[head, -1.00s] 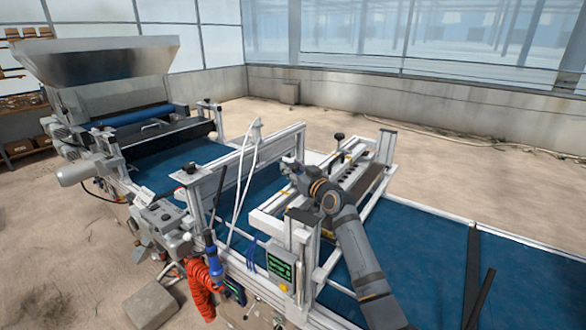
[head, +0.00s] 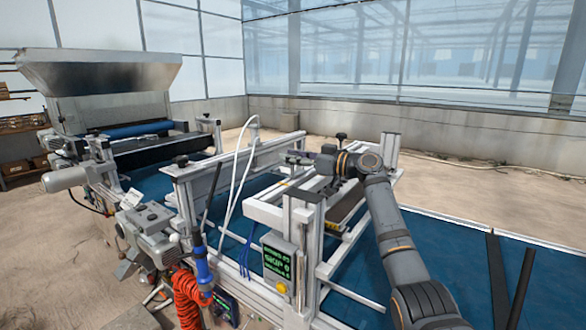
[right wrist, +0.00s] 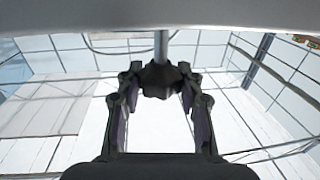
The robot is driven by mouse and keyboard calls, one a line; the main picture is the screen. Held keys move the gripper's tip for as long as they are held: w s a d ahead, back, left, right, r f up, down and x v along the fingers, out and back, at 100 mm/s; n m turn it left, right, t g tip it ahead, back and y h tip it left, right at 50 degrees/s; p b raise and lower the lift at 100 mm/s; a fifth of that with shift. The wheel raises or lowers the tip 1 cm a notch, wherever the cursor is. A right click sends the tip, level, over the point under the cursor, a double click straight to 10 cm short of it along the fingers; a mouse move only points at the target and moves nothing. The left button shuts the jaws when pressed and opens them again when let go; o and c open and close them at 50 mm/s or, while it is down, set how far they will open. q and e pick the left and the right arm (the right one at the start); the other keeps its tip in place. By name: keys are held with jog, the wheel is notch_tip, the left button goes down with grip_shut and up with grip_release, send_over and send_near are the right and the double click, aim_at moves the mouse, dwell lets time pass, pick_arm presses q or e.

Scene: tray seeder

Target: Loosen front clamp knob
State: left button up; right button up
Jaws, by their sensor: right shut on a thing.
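The front clamp knob (right wrist: 160,79) shows in the right wrist view as a dark, lobed knob on a metal rod. The fingers of my right gripper (right wrist: 160,88) are on both sides of it and closed on it. In the head view my right gripper (head: 297,158) reaches leftward at the seeder frame's upper crossbar (head: 268,217); the knob itself cannot be made out there. My left gripper is in neither view.
Another black knob (head: 341,137) stands behind my right wrist. A post with a lit display (head: 277,262) stands left of my forearm. White hoses (head: 236,180) and a red coiled cable (head: 188,300) hang further left. The blue belt (head: 450,250) is mostly clear at right.

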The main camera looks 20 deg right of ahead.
jog(key=shift+f+n+g+y, duration=0.1)
jog(key=shift+n+g+y, duration=0.4)
jog(key=shift+g+y, duration=0.15)
jog(key=shift+g, duration=0.25)
jog(key=o, duration=1.2)
jog(key=shift+s+d, duration=0.15)
jog(key=shift+d, duration=0.15)
jog(key=v, duration=1.1)
jog(key=shift+s, duration=0.15)
